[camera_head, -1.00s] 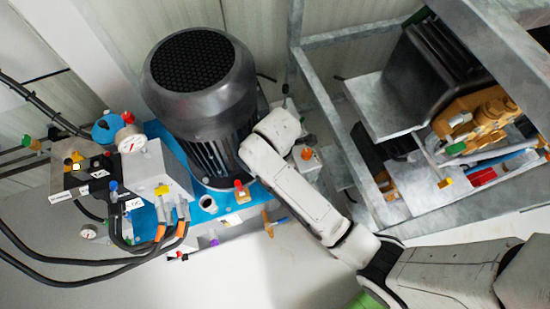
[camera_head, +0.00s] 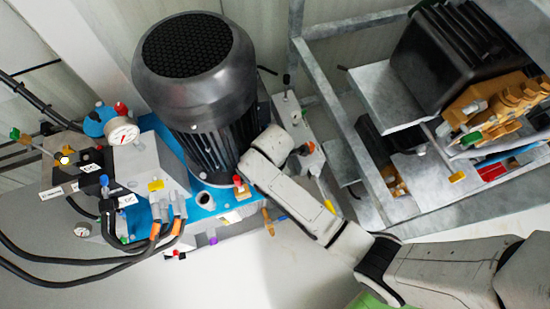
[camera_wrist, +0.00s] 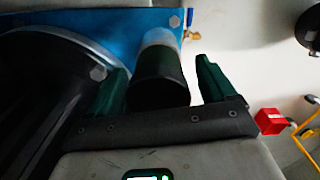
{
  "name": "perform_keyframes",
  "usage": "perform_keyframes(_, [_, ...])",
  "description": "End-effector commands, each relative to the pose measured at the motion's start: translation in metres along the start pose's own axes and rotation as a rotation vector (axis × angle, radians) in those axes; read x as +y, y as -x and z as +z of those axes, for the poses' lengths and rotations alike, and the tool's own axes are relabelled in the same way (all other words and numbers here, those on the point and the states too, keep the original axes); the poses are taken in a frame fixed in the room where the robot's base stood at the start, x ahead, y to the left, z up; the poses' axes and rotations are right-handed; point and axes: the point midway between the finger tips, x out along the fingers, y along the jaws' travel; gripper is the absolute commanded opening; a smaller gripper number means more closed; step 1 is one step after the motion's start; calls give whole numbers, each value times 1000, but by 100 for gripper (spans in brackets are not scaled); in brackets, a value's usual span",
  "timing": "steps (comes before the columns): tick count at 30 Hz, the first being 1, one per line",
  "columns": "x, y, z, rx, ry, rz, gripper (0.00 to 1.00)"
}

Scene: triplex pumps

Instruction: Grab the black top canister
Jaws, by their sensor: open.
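The black top canister (camera_wrist: 158,80) shows in the wrist view as a dark cylinder with a pale, whitish section at its far end, beside a blue plate (camera_wrist: 95,18). My gripper (camera_wrist: 163,72) is open. Its two dark green fingers stand on either side of the canister. The left finger looks close to it, and a gap shows at the right finger. I cannot tell whether either finger touches it. In the head view my gripper is hidden behind my arm, and I cannot clearly pick out the canister there.
A large dark motor (camera_head: 196,75) stands on the blue base in the head view. A gauge (camera_head: 122,131) and black hoses lie left of it. A metal frame (camera_head: 325,95) stands at right. In the wrist view a red block (camera_wrist: 270,121) with yellow tubing is at right.

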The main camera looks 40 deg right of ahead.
Motion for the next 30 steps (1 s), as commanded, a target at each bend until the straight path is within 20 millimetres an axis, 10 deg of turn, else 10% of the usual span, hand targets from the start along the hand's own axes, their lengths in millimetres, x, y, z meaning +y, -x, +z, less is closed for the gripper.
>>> perform_keyframes(7, [0,0,0,0,-1,0,83])
perform_keyframes(30, [0,0,0,0,-1,1,21])
